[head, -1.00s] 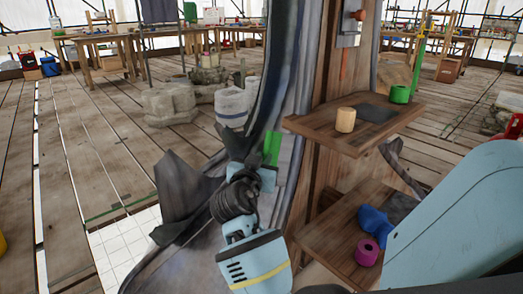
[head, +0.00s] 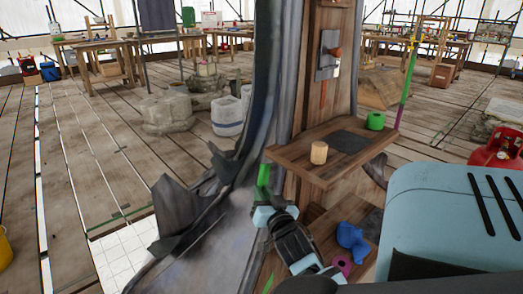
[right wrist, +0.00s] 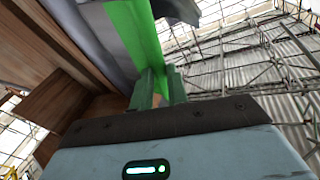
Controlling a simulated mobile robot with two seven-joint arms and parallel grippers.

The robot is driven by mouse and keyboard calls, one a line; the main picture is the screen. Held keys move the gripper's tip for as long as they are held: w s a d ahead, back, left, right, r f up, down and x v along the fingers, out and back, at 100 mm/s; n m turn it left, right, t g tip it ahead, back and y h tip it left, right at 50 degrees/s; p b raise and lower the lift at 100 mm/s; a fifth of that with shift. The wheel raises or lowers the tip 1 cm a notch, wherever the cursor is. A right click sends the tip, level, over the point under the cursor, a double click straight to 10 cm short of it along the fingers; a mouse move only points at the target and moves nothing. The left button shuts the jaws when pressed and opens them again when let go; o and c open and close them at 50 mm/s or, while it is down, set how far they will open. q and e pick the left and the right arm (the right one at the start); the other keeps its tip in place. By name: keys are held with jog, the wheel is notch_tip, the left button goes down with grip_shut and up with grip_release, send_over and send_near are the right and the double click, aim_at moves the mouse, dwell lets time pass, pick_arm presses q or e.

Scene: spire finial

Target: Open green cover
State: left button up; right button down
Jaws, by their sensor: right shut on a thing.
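The green cover (head: 263,176) shows as a narrow upright strip at the edge of the wooden post, beside the grey curved spire shell. My right gripper (head: 262,203) is at its lower part. In the right wrist view the green cover (right wrist: 136,38) is a long flat green panel running up from between the two fingers (right wrist: 158,92), which are shut on it. What lies behind the cover is hidden. My left gripper is not in view.
The upper wooden shelf (head: 285,154) holds a tan cylinder (head: 319,152) and a green ring (head: 376,120). The lower shelf holds a blue object (head: 351,238) and a magenta ring (head: 342,265). A grey switch box (head: 328,58) is on the post. Jagged grey sheet (head: 180,205) sticks out left.

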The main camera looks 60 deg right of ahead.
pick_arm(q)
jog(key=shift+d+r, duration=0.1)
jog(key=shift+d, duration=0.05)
pick_arm(e)
jog(key=shift+s+d+f, duration=0.2)
jog(key=shift+s+f, duration=0.05)
jog(key=shift+s, duration=0.05)
jog(key=c, duration=1.4)
grip_release()
jog(key=shift+d, duration=0.1)
jog(key=shift+o, duration=0.2)
jog(key=shift+w+r, duration=0.1)
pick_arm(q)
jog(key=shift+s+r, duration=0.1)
pick_arm(e)
jog(key=shift+a, duration=0.2)
